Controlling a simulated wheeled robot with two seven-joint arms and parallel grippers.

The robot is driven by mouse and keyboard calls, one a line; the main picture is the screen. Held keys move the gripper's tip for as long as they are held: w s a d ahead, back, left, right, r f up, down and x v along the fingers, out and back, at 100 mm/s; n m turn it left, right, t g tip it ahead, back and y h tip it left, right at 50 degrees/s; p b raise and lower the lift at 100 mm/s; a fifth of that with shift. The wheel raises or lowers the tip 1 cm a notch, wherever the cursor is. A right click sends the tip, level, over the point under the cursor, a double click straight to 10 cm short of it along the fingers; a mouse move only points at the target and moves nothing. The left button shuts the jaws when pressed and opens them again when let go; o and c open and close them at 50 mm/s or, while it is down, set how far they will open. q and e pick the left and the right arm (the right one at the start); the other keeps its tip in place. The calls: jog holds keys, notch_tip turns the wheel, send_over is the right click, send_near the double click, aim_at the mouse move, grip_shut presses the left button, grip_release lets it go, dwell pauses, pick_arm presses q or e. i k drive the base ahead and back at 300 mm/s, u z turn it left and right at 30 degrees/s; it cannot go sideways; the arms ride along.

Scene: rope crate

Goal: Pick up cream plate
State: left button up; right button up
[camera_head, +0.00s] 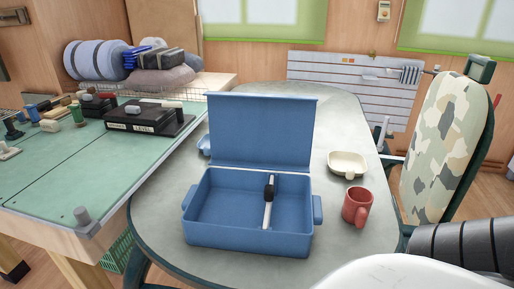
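The cream plate (348,163), a small shallow dish, sits upright on the grey table, right of the blue crate's raised lid and behind the red mug. It looks empty, and nothing touches it that I can see. Neither of my grippers shows in the head view. Part of what may be my own body, white and dark grey, fills the lower right corner.
An open blue crate (216,238) with a divider stands mid-table, its lid (262,131) raised behind it. A red mug (357,206) stands in front of the plate. A camouflage chair (445,150) is at the right edge. A green workbench (60,175) with tools is left.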

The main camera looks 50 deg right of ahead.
aim_at(351, 165)
jog(key=u, duration=1.05)
jog(key=k, duration=1.9)
jog(key=z, duration=1.1)
jog(key=i, duration=0.1)
jog(key=z, duration=0.5)
